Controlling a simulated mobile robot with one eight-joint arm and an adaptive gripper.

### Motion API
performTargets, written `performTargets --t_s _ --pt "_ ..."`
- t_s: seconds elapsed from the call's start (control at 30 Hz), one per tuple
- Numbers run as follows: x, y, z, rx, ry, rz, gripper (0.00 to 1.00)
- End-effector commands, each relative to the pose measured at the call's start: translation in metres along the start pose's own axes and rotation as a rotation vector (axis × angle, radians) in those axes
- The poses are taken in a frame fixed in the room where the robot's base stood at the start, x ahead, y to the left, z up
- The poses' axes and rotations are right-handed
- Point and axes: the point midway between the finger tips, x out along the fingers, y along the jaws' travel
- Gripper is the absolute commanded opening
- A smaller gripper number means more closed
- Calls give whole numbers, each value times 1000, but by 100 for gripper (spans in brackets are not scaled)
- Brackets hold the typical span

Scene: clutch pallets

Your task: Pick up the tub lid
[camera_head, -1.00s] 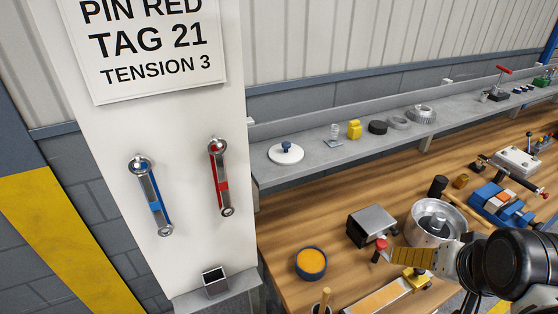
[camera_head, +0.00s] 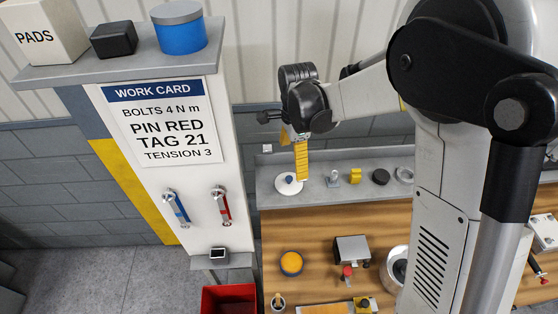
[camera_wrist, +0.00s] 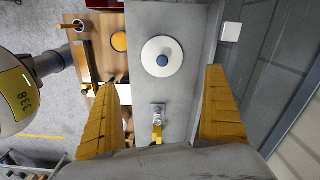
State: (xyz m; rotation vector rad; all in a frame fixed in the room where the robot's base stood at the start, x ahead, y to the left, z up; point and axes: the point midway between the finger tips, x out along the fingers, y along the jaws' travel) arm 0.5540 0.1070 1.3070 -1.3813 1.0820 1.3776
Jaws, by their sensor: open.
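The tub lid (camera_head: 289,185), a white disc with a blue knob, lies flat on the grey shelf (camera_head: 320,195) near its left end. It also shows in the wrist view (camera_wrist: 161,68), knob facing the camera, centred between and beyond my fingers. My gripper (camera_head: 302,179) hangs above the shelf beside the lid, its yellow finger partly overlapping the lid's right side in the head view. In the wrist view my gripper (camera_wrist: 162,82) is wide open with nothing between its fingers. An orange-filled round tub (camera_head: 291,263) stands on the wooden bench below.
A small clear part on a plate (camera_head: 333,179), a yellow block (camera_head: 355,176) and a black disc (camera_head: 381,177) stand right of the lid. A wall panel is behind the shelf. The work-card post (camera_head: 160,130) with hanging wrenches stands to the left.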

Motion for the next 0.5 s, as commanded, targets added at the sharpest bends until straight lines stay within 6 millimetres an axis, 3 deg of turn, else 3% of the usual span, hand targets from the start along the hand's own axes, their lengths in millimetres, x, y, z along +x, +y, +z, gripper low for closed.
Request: performTargets --t_s 0.07,0.33,0.5 --pt "3 -2 1 15 0 7 100" --pt "46 -2 2 19 0 8 100" --pt "59 -2 2 18 0 8 100"
